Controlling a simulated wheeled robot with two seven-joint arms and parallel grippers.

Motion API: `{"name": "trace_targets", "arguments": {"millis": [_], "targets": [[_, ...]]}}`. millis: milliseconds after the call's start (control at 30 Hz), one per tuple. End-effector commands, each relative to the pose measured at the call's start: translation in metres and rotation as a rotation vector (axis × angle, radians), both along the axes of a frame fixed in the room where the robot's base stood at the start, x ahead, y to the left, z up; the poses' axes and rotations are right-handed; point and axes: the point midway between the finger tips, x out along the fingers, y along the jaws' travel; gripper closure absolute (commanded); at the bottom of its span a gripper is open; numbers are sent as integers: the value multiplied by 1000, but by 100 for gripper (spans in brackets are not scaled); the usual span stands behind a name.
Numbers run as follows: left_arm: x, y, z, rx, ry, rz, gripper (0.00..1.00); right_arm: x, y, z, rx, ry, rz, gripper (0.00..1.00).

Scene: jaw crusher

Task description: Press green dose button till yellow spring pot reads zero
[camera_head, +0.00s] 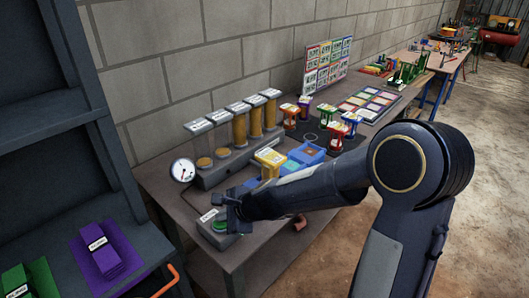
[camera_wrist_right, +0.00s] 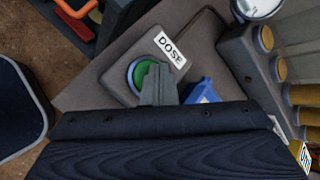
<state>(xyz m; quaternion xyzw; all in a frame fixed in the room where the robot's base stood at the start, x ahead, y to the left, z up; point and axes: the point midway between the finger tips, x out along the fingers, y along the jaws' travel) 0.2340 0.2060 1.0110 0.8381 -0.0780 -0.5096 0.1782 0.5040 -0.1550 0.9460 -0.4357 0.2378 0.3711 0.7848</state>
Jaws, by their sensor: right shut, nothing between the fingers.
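The green dose button (camera_wrist_right: 138,74) sits in a blue ring on a grey box with a white DOSE label (camera_wrist_right: 168,48). In the head view the button (camera_head: 218,226) shows at the table's near left corner, partly under my right gripper (camera_head: 236,203). My right gripper is shut and empty. In the right wrist view its fingertips (camera_wrist_right: 158,82) overlap the button's edge; I cannot tell whether they touch it. A yellow pot-like object (camera_head: 270,162) with a white label stands right of the dose box. Its reading is not legible. My left gripper is not in view.
A round white gauge (camera_head: 182,170) stands at the row of clear tubes (camera_head: 221,138) with brown-yellow filling. A blue tray (camera_head: 307,153) and several red, green and blue stands lie beyond. A dark shelf with a purple block (camera_head: 98,252) is at left.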

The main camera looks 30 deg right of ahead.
Motion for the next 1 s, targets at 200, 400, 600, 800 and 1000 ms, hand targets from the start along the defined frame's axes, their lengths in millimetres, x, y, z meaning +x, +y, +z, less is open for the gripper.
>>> {"name": "trace_targets", "arguments": {"millis": [200, 400, 600, 800, 1000], "targets": [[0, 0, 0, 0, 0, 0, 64, 0, 0, -1, -1, 1, 0, 100], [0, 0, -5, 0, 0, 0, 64, 0, 0, -6, 0, 2, -1, 100], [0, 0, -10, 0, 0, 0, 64, -1, 0, -12, -1, 4, 0, 100], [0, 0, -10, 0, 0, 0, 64, -2, 0, -13, -2, 8, 0, 100], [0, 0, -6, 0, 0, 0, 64, -2, -1, -10, -2, 11, 0, 100]]}}
